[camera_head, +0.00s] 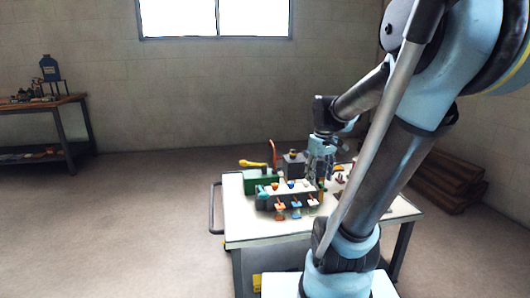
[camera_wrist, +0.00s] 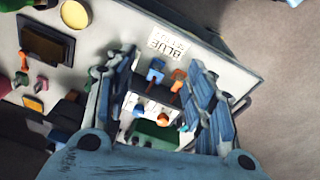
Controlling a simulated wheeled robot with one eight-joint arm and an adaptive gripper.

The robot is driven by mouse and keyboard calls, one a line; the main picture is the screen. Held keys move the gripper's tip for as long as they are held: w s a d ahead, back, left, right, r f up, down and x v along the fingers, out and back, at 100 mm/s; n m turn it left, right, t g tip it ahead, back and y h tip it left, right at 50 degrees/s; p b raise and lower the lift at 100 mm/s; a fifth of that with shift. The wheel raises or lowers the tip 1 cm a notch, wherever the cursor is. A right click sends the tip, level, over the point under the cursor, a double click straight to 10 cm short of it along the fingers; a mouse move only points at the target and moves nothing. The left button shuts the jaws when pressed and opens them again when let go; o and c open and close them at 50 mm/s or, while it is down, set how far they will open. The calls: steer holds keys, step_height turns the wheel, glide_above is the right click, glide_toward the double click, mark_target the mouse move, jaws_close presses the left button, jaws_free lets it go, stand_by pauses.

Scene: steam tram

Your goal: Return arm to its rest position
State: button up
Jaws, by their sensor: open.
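My gripper (camera_head: 320,172) is above the right part of a white-topped cart (camera_head: 260,226) in the head view. In the wrist view my gripper (camera_wrist: 158,92) has its two fingers apart, with nothing held between them. Between and beyond the fingers I see a rack with blue and orange items (camera_wrist: 156,74) and a green box (camera_wrist: 150,134). My arm reaches across the right side of the head view, bent at the elbow, and hides part of the cart.
A green box (camera_head: 262,183) and a row of small coloured pieces (camera_head: 282,208) stand on the cart. A label reading BLUE (camera_wrist: 166,45) lies on its top. A workbench (camera_head: 40,103) stands at left, and stacked logs (camera_head: 450,182) at right. The left floor is clear.

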steer(key=s+f+m, duration=0.2)
steer(key=s+f, duration=0.2)
steer(key=s, duration=0.3)
steer(key=s+f+m+t, duration=0.1)
steer(key=s+f+m, duration=0.1)
steer(key=s+f, duration=0.2)
steer(key=s, duration=0.2)
steer(key=shift+s+f+m, duration=0.3)
steer(key=shift+s, duration=0.05)
